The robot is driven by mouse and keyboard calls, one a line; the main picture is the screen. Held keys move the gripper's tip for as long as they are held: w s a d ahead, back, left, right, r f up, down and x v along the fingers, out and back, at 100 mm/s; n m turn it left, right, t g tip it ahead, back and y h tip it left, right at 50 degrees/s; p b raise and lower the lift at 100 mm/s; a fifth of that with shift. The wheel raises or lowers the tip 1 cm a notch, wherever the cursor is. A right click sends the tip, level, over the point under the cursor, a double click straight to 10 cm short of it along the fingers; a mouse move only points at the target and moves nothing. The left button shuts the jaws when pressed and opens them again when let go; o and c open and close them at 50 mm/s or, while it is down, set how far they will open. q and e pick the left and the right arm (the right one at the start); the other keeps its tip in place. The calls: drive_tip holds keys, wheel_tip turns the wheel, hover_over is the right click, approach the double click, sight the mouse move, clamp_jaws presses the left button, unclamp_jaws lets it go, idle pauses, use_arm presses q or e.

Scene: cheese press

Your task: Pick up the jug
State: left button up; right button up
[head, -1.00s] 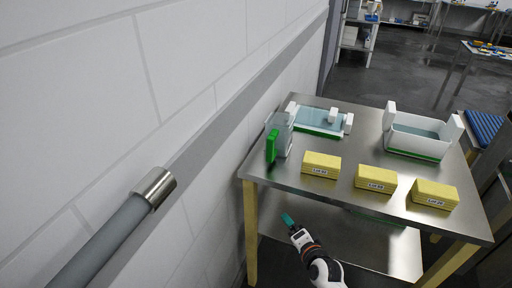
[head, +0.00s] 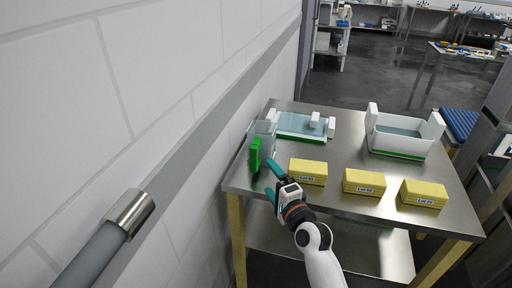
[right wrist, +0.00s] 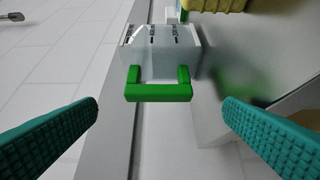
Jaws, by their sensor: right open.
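The jug (head: 266,134) is clear with a green handle (head: 255,156). It stands upright at the near left corner of the steel table, its handle facing the near edge. My right gripper (head: 271,177) is open and empty, just in front of the handle and slightly right of it in the head view. In the right wrist view the green handle (right wrist: 158,93) lies centred between the two spread teal fingers, just beyond their tips, with no contact visible. The jug's clear body (right wrist: 160,53) with dark markings shows behind it. My left gripper is not in view.
A shallow tray (head: 290,133) with white blocks stands behind the jug; a white tub (head: 404,136) stands at the back right. A tiled wall (head: 150,90) runs close along the left.

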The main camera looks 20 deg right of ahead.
sight(257, 160)
drive_tip(key=w, duration=0.5)
drive_tip(key=w+a+p, duration=0.1)
drive_tip(key=w, duration=0.1)
drive_tip(key=shift+w+r, duration=0.2)
drive_tip(key=shift+w, duration=0.15)
drive_tip(key=w, duration=0.4)
drive_tip(key=shift+w+a+f, duration=0.1)
drive_tip(key=shift+a+f, duration=0.05)
drive_tip(key=shift+a, duration=0.2)
drive_tip(key=shift+c, duration=0.2)
drive_tip(key=c, duration=0.9)
drive_tip(key=shift+r, duration=0.25)
